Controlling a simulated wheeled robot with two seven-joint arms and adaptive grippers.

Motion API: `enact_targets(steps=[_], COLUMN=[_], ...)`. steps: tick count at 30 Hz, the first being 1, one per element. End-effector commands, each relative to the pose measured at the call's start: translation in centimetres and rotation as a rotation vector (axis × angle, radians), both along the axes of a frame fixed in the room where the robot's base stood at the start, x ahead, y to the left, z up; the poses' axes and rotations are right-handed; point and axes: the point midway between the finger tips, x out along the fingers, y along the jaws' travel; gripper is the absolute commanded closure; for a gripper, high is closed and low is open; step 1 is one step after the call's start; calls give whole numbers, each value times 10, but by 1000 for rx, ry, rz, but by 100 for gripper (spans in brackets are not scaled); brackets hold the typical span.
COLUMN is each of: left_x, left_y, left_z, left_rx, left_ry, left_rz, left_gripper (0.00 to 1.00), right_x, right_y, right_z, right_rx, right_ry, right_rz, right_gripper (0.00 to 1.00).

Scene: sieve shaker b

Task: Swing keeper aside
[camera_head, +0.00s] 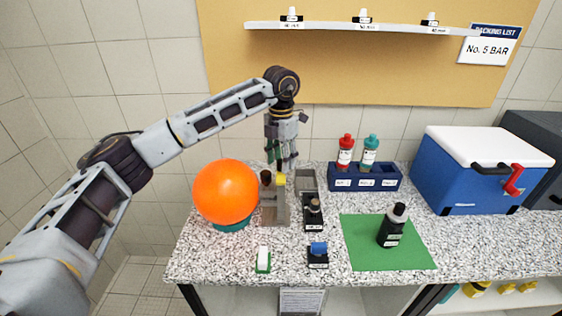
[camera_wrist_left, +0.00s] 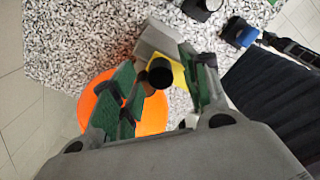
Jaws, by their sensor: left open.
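A grey upright fixture (camera_head: 270,212) stands on the counter right of the orange ball. A yellow piece (camera_head: 279,180) and a dark round knob (camera_head: 266,177) are at its top. I cannot tell for sure which part is the keeper. My left gripper (camera_head: 282,163) points down just above the fixture's top. In the left wrist view, the open green-padded fingers of the left gripper (camera_wrist_left: 163,84) are on either side of the black knob end (camera_wrist_left: 160,73) and yellow piece (camera_wrist_left: 179,76). Contact cannot be told. My right gripper is not in view.
The large orange ball (camera_head: 225,191) is close on the left. A small black-capped bottle (camera_head: 313,213) and a blue-topped block (camera_head: 318,254) stand to the right. A blue rack (camera_head: 364,183) holds red and teal bottles. A green mat (camera_head: 362,255) carries a black bottle (camera_head: 392,228).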

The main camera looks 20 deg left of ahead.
Motion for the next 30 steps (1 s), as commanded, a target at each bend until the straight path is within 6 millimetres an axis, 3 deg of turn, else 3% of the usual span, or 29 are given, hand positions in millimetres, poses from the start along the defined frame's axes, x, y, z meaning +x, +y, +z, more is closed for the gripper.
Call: enact_targets(steps=[21,30], left_x=[1,0], left_y=[0,0], left_z=[96,110], left_rx=[0,0], left_ry=[-2,-1], left_rz=[0,1], left_gripper=[54,54], right_x=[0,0], right_y=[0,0], right_z=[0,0], right_rx=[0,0], right_ry=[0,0], right_rz=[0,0], right_gripper=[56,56])
